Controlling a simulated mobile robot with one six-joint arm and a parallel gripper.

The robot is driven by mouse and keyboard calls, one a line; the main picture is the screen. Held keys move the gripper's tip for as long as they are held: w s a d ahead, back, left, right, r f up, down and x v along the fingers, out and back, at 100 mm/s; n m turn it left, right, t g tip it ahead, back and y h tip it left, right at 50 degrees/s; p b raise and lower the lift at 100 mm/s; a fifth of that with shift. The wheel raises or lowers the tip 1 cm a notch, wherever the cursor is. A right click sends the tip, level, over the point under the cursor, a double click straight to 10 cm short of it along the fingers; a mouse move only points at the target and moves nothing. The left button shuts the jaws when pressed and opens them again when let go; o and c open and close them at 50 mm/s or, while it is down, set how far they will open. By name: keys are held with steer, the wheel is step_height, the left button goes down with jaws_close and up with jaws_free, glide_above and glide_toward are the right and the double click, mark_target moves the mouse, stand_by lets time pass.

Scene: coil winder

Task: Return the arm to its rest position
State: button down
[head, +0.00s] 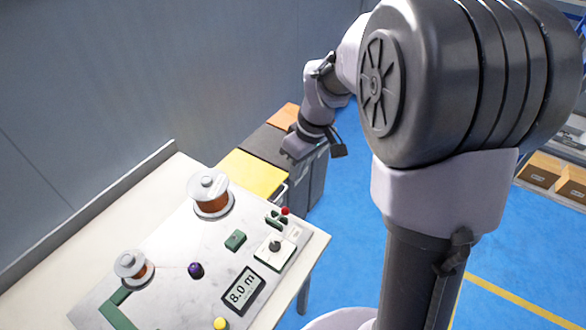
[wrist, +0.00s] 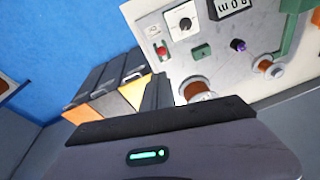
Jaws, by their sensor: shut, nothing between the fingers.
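My arm reaches from the right of the head view back toward the bins, with my gripper (head: 297,146) above and beside the dark and yellow bin lids. In the wrist view my gripper (wrist: 158,90) shows as dark fingers, shut and empty. The coil winder panel (head: 170,265) lies on the white table at the left, apart from my gripper. The panel also shows upside down in the wrist view (wrist: 215,60).
A yellow-lidded bin (head: 252,175), a dark bin (head: 266,145) and an orange-lidded bin (head: 285,116) stand behind the table, close below my gripper. A grey wall (head: 90,90) runs along the left. Blue floor (head: 345,240) is free on the right, before shelves with boxes (head: 541,171).

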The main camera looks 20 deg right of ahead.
steer(key=s+a+r+m+t+b, duration=0.1)
steer(key=s+a+r+m, duration=0.1)
steer(key=s, duration=0.4)
steer(key=s+a+r+m+t+b, duration=0.1)
steer(key=s+a+r+m, duration=0.2)
steer(key=s, duration=0.4)
steer(key=s+a+r+m+t, duration=0.2)
steer(key=s+a+r+m, duration=0.1)
steer(key=s, duration=0.4)
steer(key=shift+s+a+m+b, duration=0.2)
steer(key=shift+a+m+b, duration=0.2)
steer(key=shift+a+m, duration=0.35)
